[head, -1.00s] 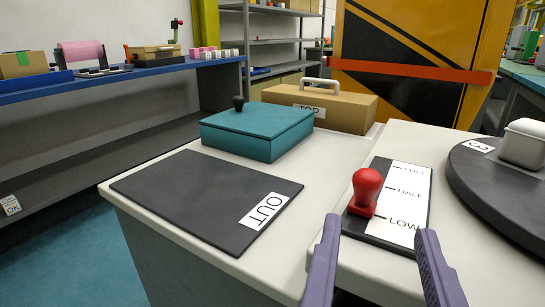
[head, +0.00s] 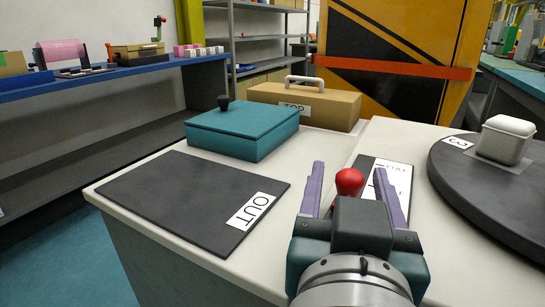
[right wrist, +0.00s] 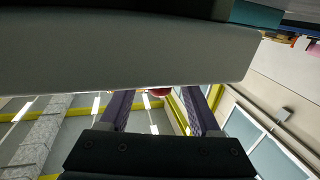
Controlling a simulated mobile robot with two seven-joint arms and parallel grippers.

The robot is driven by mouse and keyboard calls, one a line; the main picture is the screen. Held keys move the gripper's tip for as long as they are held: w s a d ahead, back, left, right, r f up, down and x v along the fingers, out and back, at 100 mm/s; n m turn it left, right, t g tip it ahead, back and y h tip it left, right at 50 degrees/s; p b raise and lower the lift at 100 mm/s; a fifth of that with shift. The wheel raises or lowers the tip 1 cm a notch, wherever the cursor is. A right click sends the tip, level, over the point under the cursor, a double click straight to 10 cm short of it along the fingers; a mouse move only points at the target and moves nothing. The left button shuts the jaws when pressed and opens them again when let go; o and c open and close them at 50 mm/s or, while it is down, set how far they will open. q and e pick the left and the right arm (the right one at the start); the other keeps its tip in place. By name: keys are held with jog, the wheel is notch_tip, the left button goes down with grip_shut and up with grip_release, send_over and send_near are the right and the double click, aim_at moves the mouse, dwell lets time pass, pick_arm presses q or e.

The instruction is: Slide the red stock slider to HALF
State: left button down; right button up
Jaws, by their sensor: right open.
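The red stock slider (head: 349,182) is a round red knob on a dark plate with a white scale panel (head: 400,177). The FULL label shows near the far end of the panel. My right gripper hides much of the rest, so I cannot read the slider's mark now. My right gripper (head: 347,170) is open, its purple fingers on either side of the knob as seen from the head. In the right wrist view, a bit of the red knob (right wrist: 160,92) shows between the fingers (right wrist: 158,97), beyond a pale edge. My left gripper is not in view.
A black OUT mat (head: 190,200) and a teal lidded box (head: 242,130) are at the left. A cardboard TOP case (head: 330,108) stands behind. A dark round turntable (head: 455,185) carrying a white container (head: 505,138) is close on the right.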

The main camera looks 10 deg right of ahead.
jog(key=shift+c, duration=0.3)
grip_shut()
dwell(1.0)
